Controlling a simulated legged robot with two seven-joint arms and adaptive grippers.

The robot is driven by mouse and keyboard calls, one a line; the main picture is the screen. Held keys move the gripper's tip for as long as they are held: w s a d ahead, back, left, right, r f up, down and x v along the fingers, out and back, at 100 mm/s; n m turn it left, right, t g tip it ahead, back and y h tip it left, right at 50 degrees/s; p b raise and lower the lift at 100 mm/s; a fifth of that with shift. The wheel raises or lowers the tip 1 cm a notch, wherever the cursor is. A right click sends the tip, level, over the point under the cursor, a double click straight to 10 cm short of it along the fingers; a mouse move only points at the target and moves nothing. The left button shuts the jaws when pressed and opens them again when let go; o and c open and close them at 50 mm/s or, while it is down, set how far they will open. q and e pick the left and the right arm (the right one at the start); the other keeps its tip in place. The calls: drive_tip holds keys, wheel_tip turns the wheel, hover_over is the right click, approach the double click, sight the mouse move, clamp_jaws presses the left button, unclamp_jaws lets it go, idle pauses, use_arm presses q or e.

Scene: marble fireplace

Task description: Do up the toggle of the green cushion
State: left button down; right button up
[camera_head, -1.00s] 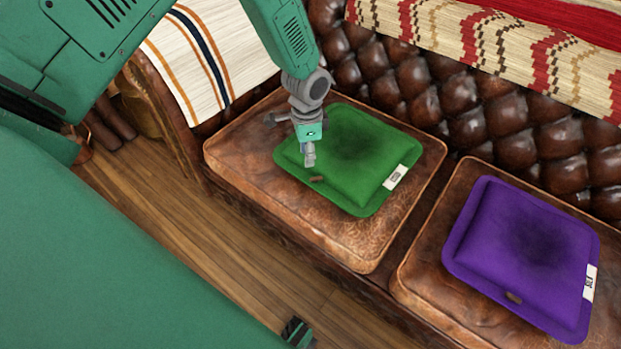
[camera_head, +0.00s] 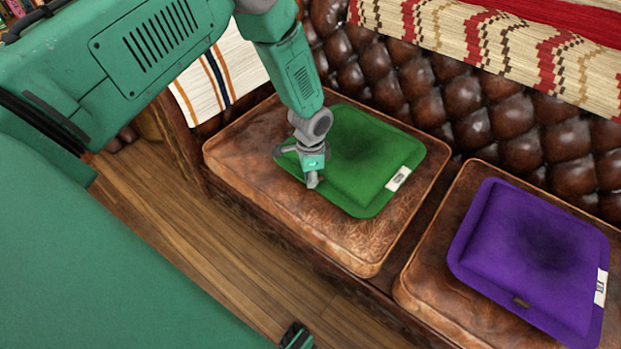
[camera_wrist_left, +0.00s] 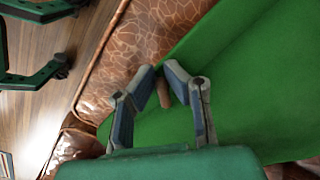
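The green cushion (camera_head: 375,160) lies on the left leather seat, with a white tag (camera_head: 399,178) at its right edge. My left gripper (camera_head: 312,184) is over its near-left edge and hides the toggle in the head view. In the left wrist view, the brown toggle (camera_wrist_left: 163,94) shows between the two fingers of my left gripper (camera_wrist_left: 160,70), close to the cushion's edge (camera_wrist_left: 193,35). The fingertips are close together on either side of it; whether they press on it is unclear. The loop or slit is not clearly visible.
A purple cushion (camera_head: 530,255) with its own toggle (camera_head: 521,302) lies on the right seat (camera_head: 425,285). The tufted backrest (camera_head: 440,95) rises behind, with a patterned blanket (camera_head: 500,45) over it. A striped cloth (camera_head: 215,80) hangs on the left armrest. Wooden floor lies in front.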

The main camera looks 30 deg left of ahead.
use_arm(q)
drive_tip(key=shift+d+r, duration=0.1)
drive_tip(key=shift+d, duration=0.15)
use_arm(e)
drive_tip(key=shift+d+f, duration=0.1)
drive_tip(key=shift+d, duration=0.2)
use_arm(q)
drive_tip(key=shift+a, duration=0.25)
use_arm(e)
drive_tip(key=shift+a, duration=0.25)
use_arm(q)
drive_tip(key=shift+n, duration=0.3)
use_arm(e)
drive_tip(key=shift+r, duration=0.25)
use_arm(q)
drive_tip(key=n, duration=0.1)
drive_tip(key=n+p, duration=0.1)
drive_tip(key=shift+s+d+n, duration=0.1)
drive_tip(key=shift+d+n, duration=0.2)
drive_tip(key=shift+d, duration=0.05)
drive_tip(key=shift+s+d+n+p, duration=0.15)
drive_tip(key=shift+n+p, duration=0.5)
drive_tip(key=shift+n, duration=1.35)
use_arm(e)
drive_tip(key=shift+d+r, duration=0.1)
drive_tip(key=shift+r, duration=0.85)
use_arm(q)
drive_tip(key=shift+d, duration=0.1)
drive_tip(key=c, duration=1.6)
unclamp_jaws()
